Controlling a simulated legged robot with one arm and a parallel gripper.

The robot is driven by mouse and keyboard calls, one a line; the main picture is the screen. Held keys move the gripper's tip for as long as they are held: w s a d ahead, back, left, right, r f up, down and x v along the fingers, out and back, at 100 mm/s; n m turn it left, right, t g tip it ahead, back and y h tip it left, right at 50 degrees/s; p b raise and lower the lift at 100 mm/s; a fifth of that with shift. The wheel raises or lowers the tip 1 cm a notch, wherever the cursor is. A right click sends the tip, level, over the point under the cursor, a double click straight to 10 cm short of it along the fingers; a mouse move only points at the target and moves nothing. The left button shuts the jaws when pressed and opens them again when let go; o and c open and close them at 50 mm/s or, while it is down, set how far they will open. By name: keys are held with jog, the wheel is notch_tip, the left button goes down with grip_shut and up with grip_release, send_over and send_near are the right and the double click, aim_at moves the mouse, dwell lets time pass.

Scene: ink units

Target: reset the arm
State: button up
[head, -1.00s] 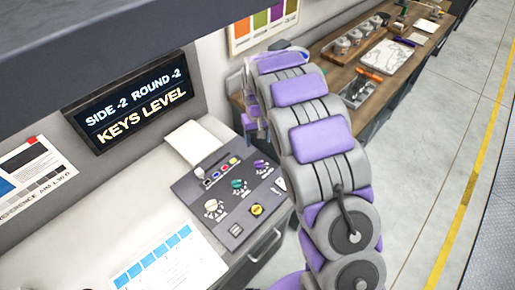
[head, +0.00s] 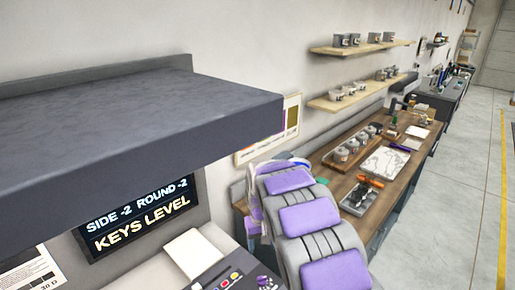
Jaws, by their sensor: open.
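My arm rises from the bottom of the head view in grey and purple segments. My gripper (head: 254,218) hangs at its far end, partly hidden behind the arm, beside the left end of the wooden workbench. It is open, and I see nothing held in it. The control panel (head: 222,277) shows only its upper part at the bottom edge, left of my arm. A dark sign (head: 138,217) on the wall reads "SIDE -2 ROUND -2 KEYS LEVEL".
A dark overhanging shelf (head: 140,125) fills the upper left, above the sign. The wooden workbench (head: 352,181) holds a tray of jars (head: 341,153), papers and a tool tray (head: 361,196). Wall shelves (head: 362,47) hang above it. Grey floor (head: 455,215) is clear at right.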

jog(key=s+d+r+m+b, duration=0.1)
jog(key=s+d+r+b, duration=0.1)
jog(key=s+d+r, duration=0.55)
jog(key=s+d+f+m+g+b, duration=0.1)
jog(key=s+d+b, duration=0.1)
jog(key=s, duration=1.5)
jog(key=s+d+f+m+b, duration=0.1)
jog(key=s+d+b, duration=0.2)
jog(key=s, duration=1.4)
jog(key=shift+s+f+g, duration=0.35)
jog(key=shift+g, duration=0.05)
